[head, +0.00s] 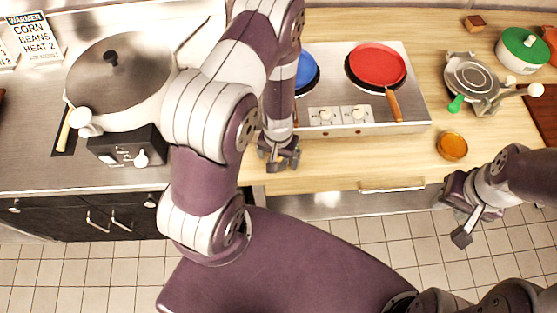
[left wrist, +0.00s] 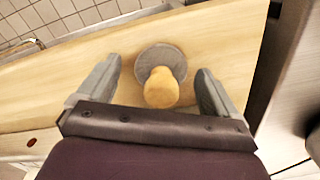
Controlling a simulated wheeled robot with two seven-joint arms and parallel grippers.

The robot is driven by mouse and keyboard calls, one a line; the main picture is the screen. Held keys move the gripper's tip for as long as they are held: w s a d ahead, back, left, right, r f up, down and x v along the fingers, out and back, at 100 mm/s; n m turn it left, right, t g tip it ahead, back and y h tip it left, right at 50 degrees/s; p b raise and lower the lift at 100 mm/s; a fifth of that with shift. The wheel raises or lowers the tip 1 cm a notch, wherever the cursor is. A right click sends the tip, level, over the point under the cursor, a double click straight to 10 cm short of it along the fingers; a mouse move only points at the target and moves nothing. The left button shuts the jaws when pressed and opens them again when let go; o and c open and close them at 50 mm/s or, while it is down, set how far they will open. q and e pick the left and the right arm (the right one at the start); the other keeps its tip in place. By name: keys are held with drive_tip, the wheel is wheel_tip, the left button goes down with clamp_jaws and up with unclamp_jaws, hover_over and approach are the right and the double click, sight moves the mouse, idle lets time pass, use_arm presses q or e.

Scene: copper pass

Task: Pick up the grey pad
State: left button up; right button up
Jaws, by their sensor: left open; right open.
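The grey pad (left wrist: 148,55) is a round grey disc with a tan knob (left wrist: 162,88) on it. It rests on the wooden counter (left wrist: 225,45) in the left wrist view. My left gripper (left wrist: 158,70) is open, with one finger on each side of the knob and a gap at both sides. In the head view my left gripper (head: 279,158) is low over the counter in front of the burner unit, and I cannot make out the pad there. My right gripper (head: 463,214) is open and empty in front of the counter's edge.
A two-burner unit (head: 416,115) holds a blue pan (head: 306,68) and a red pan (head: 376,66). A large lidded pan (head: 115,75) is at left. A waffle-iron-like device (head: 473,76), an orange bowl (head: 452,145) and a green-lidded pot (head: 524,47) stand at right.

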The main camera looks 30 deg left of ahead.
use_arm(q)
drive_tip(key=shift+a, duration=0.1)
drive_tip(key=c, duration=1.1)
drive_tip(key=shift+c, duration=0.2)
wheel_tip(320, 180, up, 10)
drive_tip(key=p, duration=0.6)
drive_tip(key=o, duration=0.4)
drive_tip(key=shift+c, duration=1.4)
